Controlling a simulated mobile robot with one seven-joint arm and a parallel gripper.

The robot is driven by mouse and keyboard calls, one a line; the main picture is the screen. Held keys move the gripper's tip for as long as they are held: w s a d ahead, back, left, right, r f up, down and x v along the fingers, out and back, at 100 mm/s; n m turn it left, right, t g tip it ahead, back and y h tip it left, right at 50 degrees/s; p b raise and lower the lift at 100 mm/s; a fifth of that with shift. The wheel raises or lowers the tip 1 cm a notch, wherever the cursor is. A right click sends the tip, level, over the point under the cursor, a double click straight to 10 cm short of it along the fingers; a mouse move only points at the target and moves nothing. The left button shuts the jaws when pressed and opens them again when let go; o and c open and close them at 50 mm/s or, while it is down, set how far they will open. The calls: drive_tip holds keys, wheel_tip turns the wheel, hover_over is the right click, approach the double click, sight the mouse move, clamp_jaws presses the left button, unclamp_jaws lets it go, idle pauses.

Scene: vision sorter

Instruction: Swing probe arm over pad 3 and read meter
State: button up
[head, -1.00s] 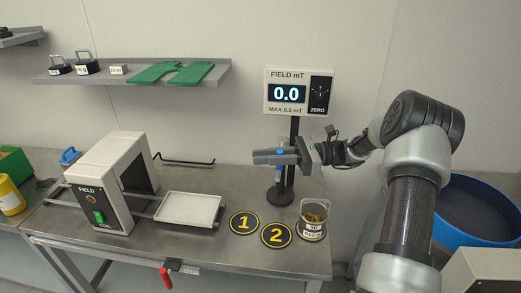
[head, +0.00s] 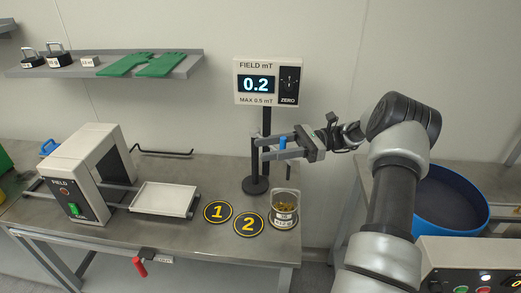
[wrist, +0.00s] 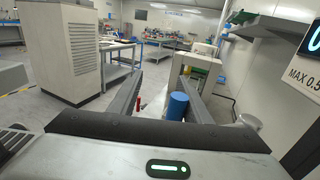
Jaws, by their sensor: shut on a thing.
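The meter (head: 268,82) on its post reads 0.2 on a blue-lit screen, with "MAX 0.5 mT" below it. My gripper (head: 264,149) is shut on the blue handle (head: 282,146) of the probe arm, to the right of the post. The blue handle also stands between my fingers in the wrist view (wrist: 178,105). A thin dark probe (head: 289,172) hangs above a clear jar of brass-coloured pieces (head: 285,211). Pads 1 (head: 217,211) and 2 (head: 248,224) lie left of the jar. The jar hides most of whatever is beneath it, and no number 3 is readable.
A white tray (head: 165,199) sits on rails beside the grey field unit (head: 75,177). A blue tub (head: 450,205) stands right of the bench. The bench around the post base is clear.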

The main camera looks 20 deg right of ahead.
drive_tip(key=shift+s+d+f+n+g, duration=0.2)
drive_tip(key=shift+s+d+g, duration=0.1)
drive_tip(key=shift+d+g, duration=0.15)
drive_tip(key=shift+s+d+f+n+g, duration=0.1)
drive_tip(key=shift+s+d+f+g, duration=0.2)
drive_tip(key=shift+d, duration=0.2)
drive_tip(key=shift+r, duration=0.1)
drive_tip(key=o, duration=0.9)
drive_tip(key=shift+d+r, duration=0.1)
drive_tip(key=shift+o, duration=1)
drive_tip(key=shift+s+d, duration=0.15)
drive_tip(key=shift+s, duration=0.05)
drive_tip(key=shift+w, duration=0.1)
drive_tip(key=shift+c, duration=0.2)
drive_tip(key=shift+r, duration=0.1)
drive_tip(key=shift+c, duration=0.4)
drive_tip(key=shift+w, duration=0.1)
